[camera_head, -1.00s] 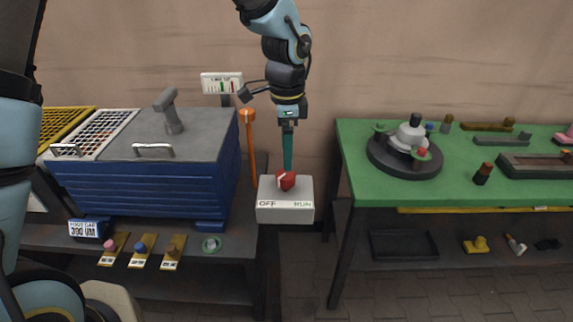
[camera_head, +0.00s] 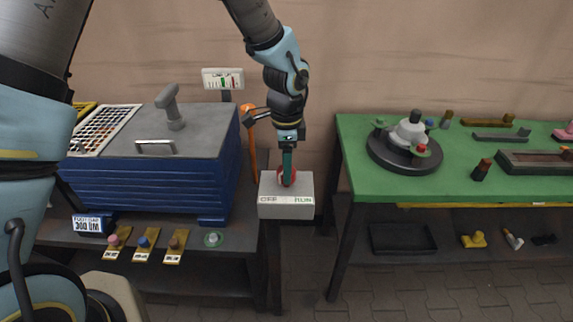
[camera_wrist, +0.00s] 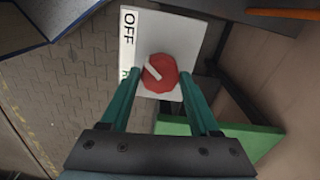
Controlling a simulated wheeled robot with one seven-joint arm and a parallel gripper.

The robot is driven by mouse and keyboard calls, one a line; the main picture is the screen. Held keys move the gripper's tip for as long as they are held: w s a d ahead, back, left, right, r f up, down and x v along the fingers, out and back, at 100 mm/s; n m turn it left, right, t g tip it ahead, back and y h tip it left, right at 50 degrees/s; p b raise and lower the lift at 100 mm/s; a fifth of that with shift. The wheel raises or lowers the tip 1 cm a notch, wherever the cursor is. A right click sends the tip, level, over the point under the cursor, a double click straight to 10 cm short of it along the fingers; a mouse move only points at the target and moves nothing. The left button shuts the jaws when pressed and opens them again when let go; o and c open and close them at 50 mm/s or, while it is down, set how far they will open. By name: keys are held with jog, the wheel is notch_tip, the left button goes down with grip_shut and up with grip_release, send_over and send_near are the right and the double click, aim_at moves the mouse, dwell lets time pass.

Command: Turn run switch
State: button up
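The run switch is a red knob (camera_wrist: 160,73) with a white mark, on a light grey box (camera_head: 270,190) whose front edge reads OFF at left and RUN at right. In the wrist view the white mark points to the upper left, towards the OFF side of the label strip. My gripper (camera_head: 287,180) is over the box, pointing down, with a teal finger covering part of the knob. In the wrist view its two teal fingers (camera_wrist: 161,76) are apart, one on each side of the knob. Whether they touch it I cannot tell.
A blue bin (camera_head: 150,185) with a grey lid stands left of the switch. An orange lever (camera_head: 252,150) rises just behind and left of the box. A green-topped table (camera_head: 370,185) with parts is to the right. A small gauge sign (camera_head: 223,78) stands behind.

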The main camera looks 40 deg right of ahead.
jog(key=c, duration=0.9)
jog(key=n+b, duration=0.2)
jog(key=n, duration=0.2)
jog(key=shift+f, duration=0.1)
jog(key=n+b, duration=0.1)
jog(key=n, duration=0.2)
jog(key=shift+n, duration=0.3)
jog(key=n+b, duration=0.1)
jog(key=n, duration=0.3)
jog(key=shift+n+b, duration=0.3)
jog(key=shift+n, duration=1.8)
